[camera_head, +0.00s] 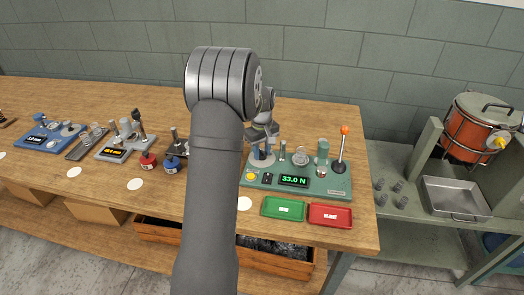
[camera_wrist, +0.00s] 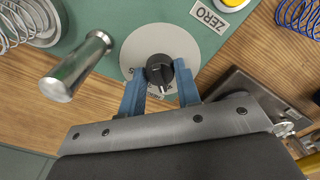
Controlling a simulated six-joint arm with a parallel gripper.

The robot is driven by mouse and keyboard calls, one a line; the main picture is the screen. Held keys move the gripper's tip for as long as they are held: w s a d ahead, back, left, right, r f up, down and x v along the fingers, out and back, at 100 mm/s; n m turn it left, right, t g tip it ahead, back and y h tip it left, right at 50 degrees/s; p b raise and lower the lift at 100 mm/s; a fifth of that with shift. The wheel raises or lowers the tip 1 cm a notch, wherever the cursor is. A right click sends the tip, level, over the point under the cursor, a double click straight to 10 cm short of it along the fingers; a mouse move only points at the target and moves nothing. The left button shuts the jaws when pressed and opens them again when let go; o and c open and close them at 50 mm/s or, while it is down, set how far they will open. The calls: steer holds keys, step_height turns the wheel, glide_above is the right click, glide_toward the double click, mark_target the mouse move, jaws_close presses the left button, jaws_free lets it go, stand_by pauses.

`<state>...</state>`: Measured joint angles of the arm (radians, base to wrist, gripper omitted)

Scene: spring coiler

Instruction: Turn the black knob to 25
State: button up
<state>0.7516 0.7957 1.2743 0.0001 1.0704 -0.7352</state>
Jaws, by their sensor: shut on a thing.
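The black knob (camera_wrist: 160,67) sits at the middle of a round grey dial plate (camera_wrist: 140,45) on a green panel in the wrist view. My gripper (camera_wrist: 159,78) has its two blue fingers on either side of the knob, shut on it. A small pale mark shows on the knob's lower side in that view. The dial's numbers are mostly covered by the fingers and cannot be read. In the head view the green machine (camera_head: 312,191) has a display (camera_head: 294,181) reading 33.0 N. The knob is not clearly visible there.
A metal post (camera_wrist: 78,66) and a ZERO label (camera_wrist: 208,16) lie near the dial. A green tray (camera_head: 283,216) and a red tray (camera_head: 330,222) stand in front of the machine. An orange-tipped lever (camera_head: 341,150) rises at its right. Other devices stand to the left.

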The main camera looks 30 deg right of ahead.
mark_target(262, 151)
steer(key=m, duration=0.4)
steer(key=shift+m, duration=0.4)
steer(key=m, duration=0.4)
steer(key=shift+m, duration=0.3)
steer(key=m, duration=0.4)
steer(key=shift+m, duration=2.1)
steer(key=o, duration=1)
steer(key=shift+c, duration=0.2)
steer(key=shift+r, duration=0.1)
step_height(262, 151, up, 17)
steer(key=shift+r, duration=0.2)
